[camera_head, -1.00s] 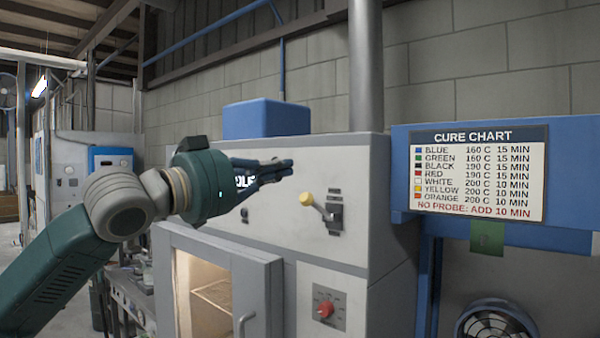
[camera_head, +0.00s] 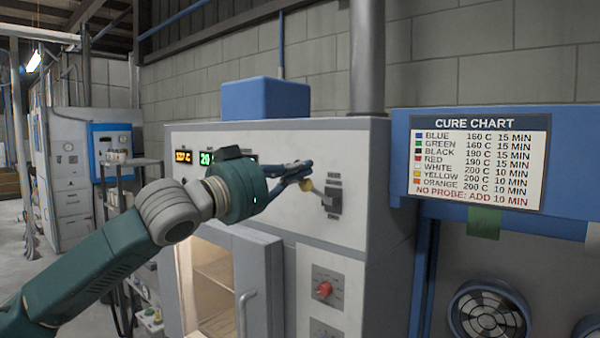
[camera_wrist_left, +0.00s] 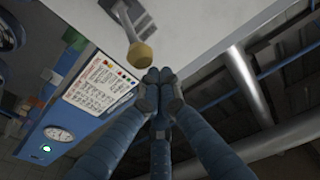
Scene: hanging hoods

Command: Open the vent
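The vent control appears to be a lever with a yellow knob (camera_head: 306,185) on a dark slotted plate (camera_head: 334,196) on the front of the pale oven cabinet (camera_head: 355,155). The lever slants up and left from the plate. My left gripper (camera_head: 304,174) is beside the knob, slightly above it in the head view. In the left wrist view its fingertips (camera_wrist_left: 158,80) are together with nothing between them, and the yellow knob (camera_wrist_left: 140,55) lies just beyond them. I cannot tell whether they touch it. My right gripper is not in view.
A red knob (camera_head: 324,289) sits below the lever, and the oven door (camera_head: 258,275) with its handle is lower left. A cure chart (camera_head: 477,162) hangs on a blue frame (camera_head: 402,150) at right. A round fan (camera_head: 490,312) is below it.

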